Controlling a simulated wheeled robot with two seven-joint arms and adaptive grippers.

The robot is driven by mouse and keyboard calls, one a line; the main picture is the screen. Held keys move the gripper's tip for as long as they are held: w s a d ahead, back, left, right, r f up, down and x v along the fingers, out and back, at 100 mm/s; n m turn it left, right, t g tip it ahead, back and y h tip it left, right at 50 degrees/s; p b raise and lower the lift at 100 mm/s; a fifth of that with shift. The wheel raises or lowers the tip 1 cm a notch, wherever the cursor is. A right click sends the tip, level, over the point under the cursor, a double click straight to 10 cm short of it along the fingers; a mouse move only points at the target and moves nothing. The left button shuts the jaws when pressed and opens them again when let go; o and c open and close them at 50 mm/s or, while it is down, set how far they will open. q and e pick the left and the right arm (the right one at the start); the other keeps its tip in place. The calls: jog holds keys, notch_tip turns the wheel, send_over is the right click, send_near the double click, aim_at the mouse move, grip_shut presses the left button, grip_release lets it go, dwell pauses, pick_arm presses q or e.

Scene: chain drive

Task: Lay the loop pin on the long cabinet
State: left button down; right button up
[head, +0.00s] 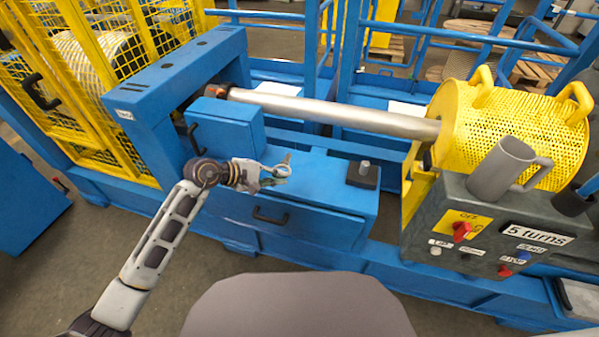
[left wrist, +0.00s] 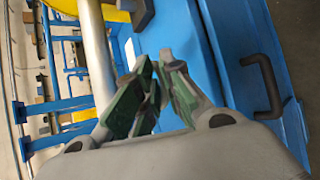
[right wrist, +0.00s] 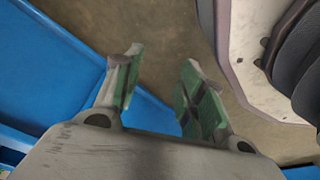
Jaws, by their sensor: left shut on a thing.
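My left gripper (head: 274,176) is shut on the loop pin (head: 285,160), a small pale metal piece that shows a little at the fingertips; the fingers hide most of it. The gripper is over the top of the long blue cabinet (head: 322,190), left of its middle. In the left wrist view my left gripper (left wrist: 156,75) has its green-padded fingers close together, and the held piece is hard to make out between them. My right gripper (right wrist: 162,72) is open and empty in the right wrist view, above the floor, out of the head view.
A dark block with a metal stud (head: 363,175) stands on the cabinet's right end. A raised blue box (head: 228,138) stands at its left end. A steel shaft (head: 330,113) runs behind. A grey mug (head: 505,168) stands on the control box (head: 470,215) at right.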

jog(key=shift+s+d, duration=0.15)
pick_arm(q)
notch_tip(320, 180, down, 6)
jog(key=shift+b, duration=0.3)
pick_arm(e)
jog(key=shift+w+a+r, duration=0.35)
jog(key=shift+a+r, duration=0.35)
jog(key=shift+a, duration=0.15)
pick_arm(q)
jog(key=shift+f, duration=0.2)
pick_arm(e)
jog(key=shift+d+f, duration=0.1)
jog(key=shift+d, duration=0.05)
pick_arm(q)
notch_tip(320, 180, down, 4)
jog(key=shift+r, duration=0.2)
jog(key=c, duration=1.5)
grip_release()
jog(key=shift+c, duration=0.2)
pick_arm(e)
jog(key=shift+w+a+r, duration=0.2)
jog(key=shift+w+r, duration=0.1)
jog(key=shift+r, duration=0.3)
